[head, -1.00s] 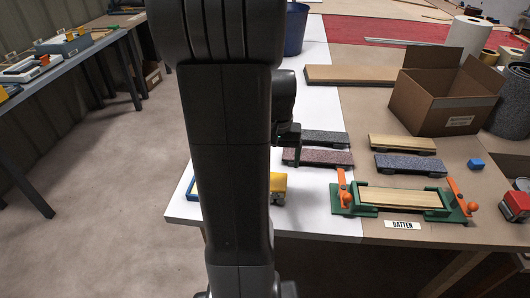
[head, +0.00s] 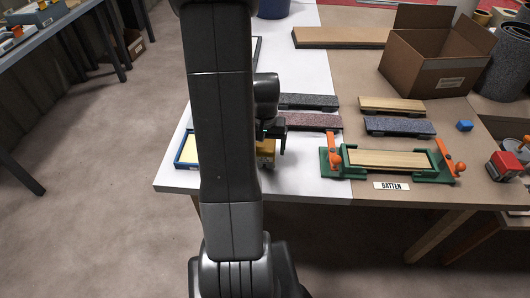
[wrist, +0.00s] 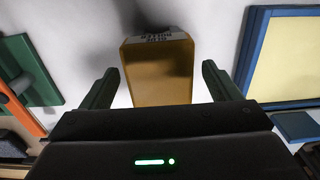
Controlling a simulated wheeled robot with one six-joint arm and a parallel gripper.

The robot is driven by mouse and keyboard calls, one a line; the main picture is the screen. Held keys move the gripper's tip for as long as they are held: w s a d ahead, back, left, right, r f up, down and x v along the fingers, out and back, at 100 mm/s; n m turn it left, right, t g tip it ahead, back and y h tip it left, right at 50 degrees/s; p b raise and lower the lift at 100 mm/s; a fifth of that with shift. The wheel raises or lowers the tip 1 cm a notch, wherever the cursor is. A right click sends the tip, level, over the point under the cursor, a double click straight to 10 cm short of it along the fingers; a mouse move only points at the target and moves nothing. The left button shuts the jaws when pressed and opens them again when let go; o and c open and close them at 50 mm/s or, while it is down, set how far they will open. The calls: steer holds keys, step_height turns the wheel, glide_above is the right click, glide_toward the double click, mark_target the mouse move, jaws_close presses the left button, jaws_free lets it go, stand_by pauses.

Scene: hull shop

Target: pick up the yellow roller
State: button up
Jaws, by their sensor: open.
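The yellow roller (head: 266,147) stands on the white part of the bench near its front edge. In the head view my arm and gripper hide much of it. In the wrist view it shows as a yellow-ochre block (wrist: 158,75) with a shadow across its top. My gripper (wrist: 159,72) is open, with one green finger on each side of the block and a gap visible at both sides. In the head view my gripper (head: 272,140) is just above and at the roller. I cannot tell how far down the fingers reach.
A blue-framed tray with a pale yellow pad (head: 187,148) lies close to the left. A green fixture with orange clamps (head: 388,174) is at the right. Dark strips (head: 308,121) lie behind.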

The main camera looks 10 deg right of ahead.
mark_target(265, 146)
step_height(265, 146, down, 2)
steer(key=c, duration=1.5)
steer(key=shift+o, duration=0.2)
steer(key=shift+r, duration=0.1)
step_height(265, 146, up, 10)
steer(key=shift+f+p, duration=0.1)
steer(key=shift+p, duration=0.2)
